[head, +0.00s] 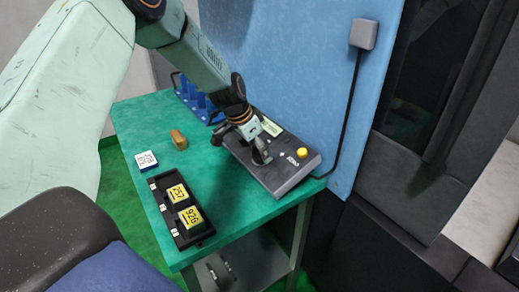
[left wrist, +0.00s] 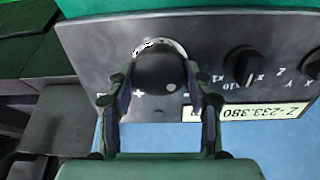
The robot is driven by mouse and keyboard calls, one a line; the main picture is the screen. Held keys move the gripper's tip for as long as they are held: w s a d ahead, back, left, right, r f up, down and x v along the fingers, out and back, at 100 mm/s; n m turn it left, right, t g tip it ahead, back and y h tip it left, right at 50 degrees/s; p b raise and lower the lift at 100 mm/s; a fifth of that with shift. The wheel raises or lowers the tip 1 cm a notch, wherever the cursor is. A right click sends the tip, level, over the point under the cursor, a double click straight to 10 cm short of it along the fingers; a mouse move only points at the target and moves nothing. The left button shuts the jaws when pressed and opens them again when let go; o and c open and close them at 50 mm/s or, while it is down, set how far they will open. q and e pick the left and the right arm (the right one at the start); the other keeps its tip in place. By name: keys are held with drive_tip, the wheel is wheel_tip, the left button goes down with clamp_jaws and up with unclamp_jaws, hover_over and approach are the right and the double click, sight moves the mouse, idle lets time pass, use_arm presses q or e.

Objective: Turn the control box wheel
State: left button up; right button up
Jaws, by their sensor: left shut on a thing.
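The control box (head: 290,175) is a dark grey slab with a yellow button (head: 302,153), lying on the right part of the green table. Its wheel (left wrist: 160,72) is a round dark knob with a pale rim, seen in the left wrist view. My left gripper (head: 258,155) reaches down onto the box in the head view. In the left wrist view its two fingers (left wrist: 163,95) are shut on the wheel, one on each side. The wheel is mostly hidden by the gripper in the head view. My right gripper is not in view.
Smaller black knobs (left wrist: 243,65) and a label reading Z-233.380 (left wrist: 258,113) are beside the wheel. On the green table (head: 140,118) are a black tray (head: 196,237) with two yellow-labelled blocks, a white-topped block (head: 146,160), a brown block (head: 178,139) and a blue rack (head: 196,101).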

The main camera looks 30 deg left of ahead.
use_arm(q)
drive_tip(key=n+p, duration=0.2)
drive_tip(key=n, duration=0.3)
drive_tip(key=shift+n, duration=0.3)
drive_tip(key=n+p, duration=0.2)
drive_tip(key=n, duration=0.3)
drive_tip(key=shift+a+n+p, duration=0.1)
drive_tip(key=shift+n+p, duration=0.2)
drive_tip(key=shift+p, duration=0.1)
drive_tip(key=n+p, duration=0.2)
drive_tip(key=n, duration=0.3)
drive_tip(key=shift+s, duration=0.15)
drive_tip(key=n+p, duration=0.1)
drive_tip(key=n, duration=0.1)
drive_tip(key=n+p, duration=0.1)
drive_tip(key=n, duration=0.2)
drive_tip(key=shift+t+y, duration=0.3)
drive_tip(key=shift+f, duration=0.1)
drive_tip(key=o, duration=1.2)
